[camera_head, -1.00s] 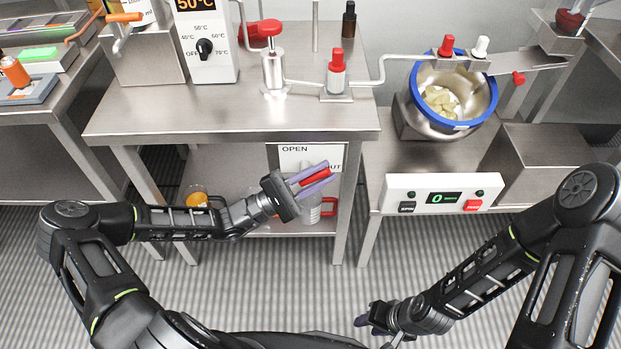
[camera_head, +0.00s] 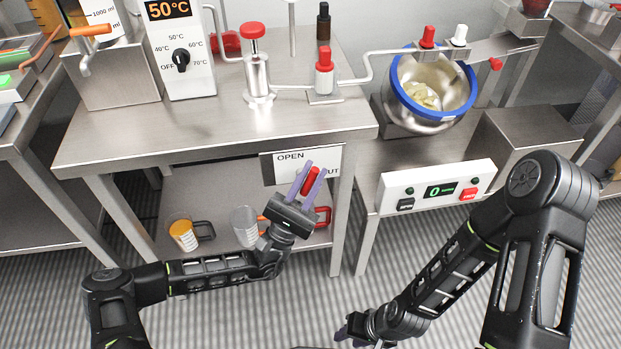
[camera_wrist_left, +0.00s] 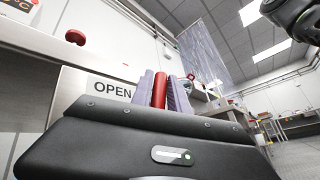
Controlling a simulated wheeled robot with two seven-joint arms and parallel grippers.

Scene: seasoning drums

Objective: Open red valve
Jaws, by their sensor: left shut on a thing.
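The red valve handle (camera_head: 311,180) is a short red bar in front of the white OPEN/SHUT sign (camera_head: 289,164), whose second word is partly hidden. My left gripper (camera_head: 307,178) is shut on the handle, with a purple finger on each side of it. The fingers point up and slightly right, across the sign. In the left wrist view the red handle (camera_wrist_left: 159,90) stands upright between the purple fingers, right of the word OPEN. The valve's body is hidden. My right gripper (camera_head: 347,333) is low near the bottom edge, away from the valve; its fingers are too unclear to judge.
A steel drum with a blue rim (camera_head: 398,92) and a control panel (camera_head: 387,193) are at right.

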